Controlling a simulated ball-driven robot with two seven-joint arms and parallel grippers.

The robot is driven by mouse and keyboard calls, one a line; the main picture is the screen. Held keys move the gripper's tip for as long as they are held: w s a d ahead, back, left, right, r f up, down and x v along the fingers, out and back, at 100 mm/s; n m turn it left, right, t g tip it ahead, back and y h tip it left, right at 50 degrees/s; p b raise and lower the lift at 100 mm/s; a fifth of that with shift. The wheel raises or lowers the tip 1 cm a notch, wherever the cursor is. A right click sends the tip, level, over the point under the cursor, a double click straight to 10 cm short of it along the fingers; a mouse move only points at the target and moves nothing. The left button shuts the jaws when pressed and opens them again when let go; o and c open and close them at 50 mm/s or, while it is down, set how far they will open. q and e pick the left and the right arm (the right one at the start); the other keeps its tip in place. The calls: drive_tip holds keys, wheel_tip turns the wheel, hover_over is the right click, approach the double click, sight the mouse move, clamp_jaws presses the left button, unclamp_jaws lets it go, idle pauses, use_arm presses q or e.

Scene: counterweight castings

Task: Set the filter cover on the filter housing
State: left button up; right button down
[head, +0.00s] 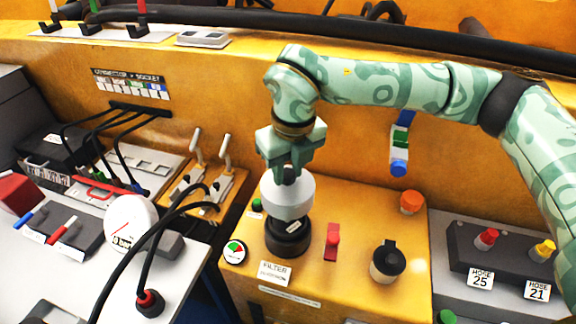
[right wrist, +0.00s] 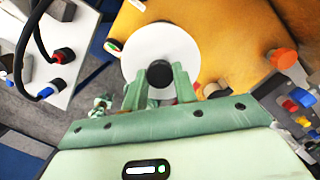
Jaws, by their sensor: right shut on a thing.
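The filter cover (head: 287,190) is a white dome with a dark knob on top. My right gripper (head: 289,168) points down from above and is shut on this knob. In the right wrist view the cover (right wrist: 165,47) is a white disc, with the dark knob between the two green fingers (right wrist: 158,78). The filter housing (head: 288,240) is a black round base on the yellow bench, behind the FILTER label. I cannot tell whether cover and housing touch. My left gripper is not in view.
A black-topped cup-like fitting (head: 388,260), a red handle (head: 332,241) and an orange knob (head: 410,202) stand right of the housing. A round red-green dial (head: 234,251) is to its left. Black hoses and a white gauge (head: 131,223) stand further left.

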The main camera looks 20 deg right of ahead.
sight(288, 186)
drive_tip(key=shift+f+b, duration=1.4)
drive_tip(key=shift+f, duration=1.05)
drive_tip(key=shift+f+b, duration=1.15)
drive_tip(key=shift+f, duration=0.85)
drive_tip(key=c, duration=1)
unclamp_jaws()
drive_tip(key=shift+c, duration=0.2)
wheel_tip(288, 186, up, 16)
drive_tip(key=s+p, duration=0.1)
drive_tip(key=s, duration=0.1)
drive_tip(key=shift+d+p, duration=0.25)
drive_tip(key=shift+p, duration=0.05)
